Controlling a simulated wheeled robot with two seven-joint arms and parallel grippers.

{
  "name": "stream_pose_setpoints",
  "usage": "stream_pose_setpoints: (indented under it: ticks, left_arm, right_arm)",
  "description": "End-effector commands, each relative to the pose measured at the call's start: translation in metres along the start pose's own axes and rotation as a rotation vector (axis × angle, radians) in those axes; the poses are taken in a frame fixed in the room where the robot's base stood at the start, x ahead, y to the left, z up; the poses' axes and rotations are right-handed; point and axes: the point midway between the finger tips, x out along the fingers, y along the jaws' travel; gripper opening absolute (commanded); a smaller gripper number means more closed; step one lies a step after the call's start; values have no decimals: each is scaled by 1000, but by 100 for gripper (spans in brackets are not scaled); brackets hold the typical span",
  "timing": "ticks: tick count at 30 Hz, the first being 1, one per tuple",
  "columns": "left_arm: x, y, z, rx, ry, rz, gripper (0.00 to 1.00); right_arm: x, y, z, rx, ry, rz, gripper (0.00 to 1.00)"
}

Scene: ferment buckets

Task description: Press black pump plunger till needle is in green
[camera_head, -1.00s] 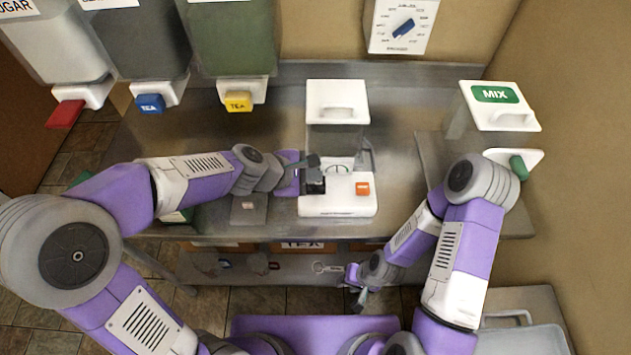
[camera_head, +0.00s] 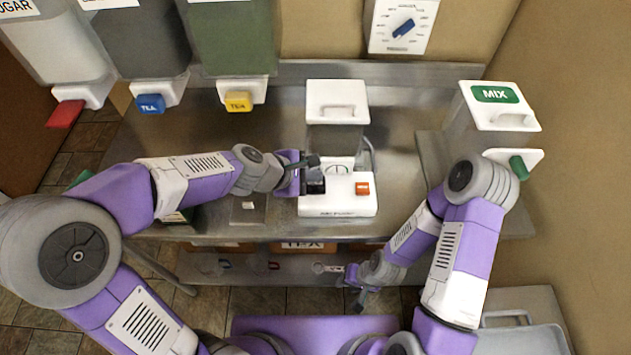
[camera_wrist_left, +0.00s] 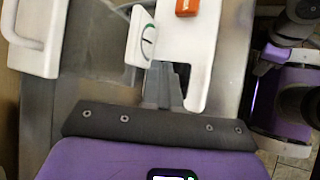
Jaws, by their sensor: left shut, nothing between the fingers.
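The white pump machine (camera_head: 345,206) stands on the metal counter, with an orange button at its right front. The black pump plunger (camera_head: 316,187) is at its left front, partly covered by my left gripper. My left gripper (camera_head: 313,178) is shut and empty, its fingertips over the plunger; contact is hard to judge. The gauge (camera_wrist_left: 142,37) shows there with a white face, a dark needle and a green part; the exact reading is unclear. My right gripper (camera_head: 357,287) hangs in front of the counter, away from the pump.
The orange button (camera_head: 362,188) is close to the right of the plunger. A clear container with a white lid (camera_head: 337,100) stands behind. Dispensers with red, blue and yellow (camera_head: 238,101) taps hang at the back left. The MIX container (camera_head: 497,106) is at the right. A dial panel (camera_head: 402,27) is behind.

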Motion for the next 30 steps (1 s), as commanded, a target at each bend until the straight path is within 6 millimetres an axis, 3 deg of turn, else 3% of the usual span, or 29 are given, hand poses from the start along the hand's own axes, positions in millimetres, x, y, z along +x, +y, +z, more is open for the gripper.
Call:
stream_pose_setpoints:
  ticks: [30]
  left_arm:
    - [9,-6,-6,0,0,0,0]
  right_arm:
    - [11,4,0,0,0,0,38]
